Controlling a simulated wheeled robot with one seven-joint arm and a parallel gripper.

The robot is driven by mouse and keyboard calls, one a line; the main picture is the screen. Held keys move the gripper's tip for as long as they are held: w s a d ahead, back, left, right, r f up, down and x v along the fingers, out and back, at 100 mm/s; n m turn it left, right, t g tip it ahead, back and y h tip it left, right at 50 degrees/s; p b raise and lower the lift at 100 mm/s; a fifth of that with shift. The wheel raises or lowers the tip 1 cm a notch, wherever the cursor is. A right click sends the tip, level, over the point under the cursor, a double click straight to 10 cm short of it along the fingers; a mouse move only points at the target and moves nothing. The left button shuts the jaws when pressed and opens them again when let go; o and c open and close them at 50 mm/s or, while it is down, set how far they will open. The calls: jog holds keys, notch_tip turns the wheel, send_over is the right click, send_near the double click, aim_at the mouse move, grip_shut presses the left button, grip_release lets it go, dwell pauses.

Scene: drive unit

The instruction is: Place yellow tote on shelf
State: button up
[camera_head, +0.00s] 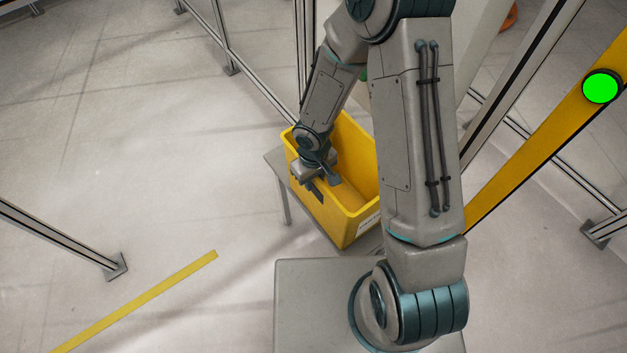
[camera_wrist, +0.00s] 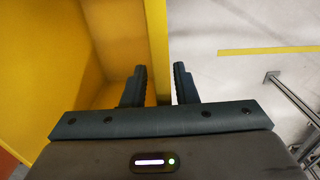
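The yellow tote (camera_head: 328,217) is an open-topped box standing upright on a small grey table in the head view. A white label shows on its near right side. My gripper (camera_head: 323,184) is over the tote's left wall, pointing down, with one finger inside and one outside. In the wrist view, my gripper (camera_wrist: 160,84) has its two fingers apart on either side of the yellow wall (camera_wrist: 157,40). A narrow gap shows between the right finger and the wall. The far right part of the tote is hidden behind my arm. No shelf can be made out.
The grey table (camera_head: 275,160) shows only at its edges under the tote. Metal frame posts (camera_head: 222,35) stand behind it, with another rail (camera_head: 60,232) at left. A yellow beam (camera_head: 540,130) with a green light (camera_head: 600,88) is at right. The left floor is mostly clear, with a yellow line (camera_head: 140,300).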

notch_tip(320, 180, up, 11)
jog(key=shift+s+f, duration=0.1)
jog(key=shift+f, duration=0.05)
jog(key=shift+d+r, duration=0.1)
jog(key=shift+r, duration=0.15)
jog(key=s+d+r+m+t+h, duration=0.1)
jog(key=s+d+r+m+t, duration=0.2)
jog(key=d+r, duration=0.8)
jog(key=s+d+r+m+t+y, duration=0.1)
jog(key=s+d+r+m, duration=0.1)
jog(key=s+r, duration=0.6)
notch_tip(320, 180, up, 3)
jog(key=shift+s+f+m, duration=0.1)
jog(key=shift+s+m, duration=0.2)
jog(key=shift+m, duration=0.6)
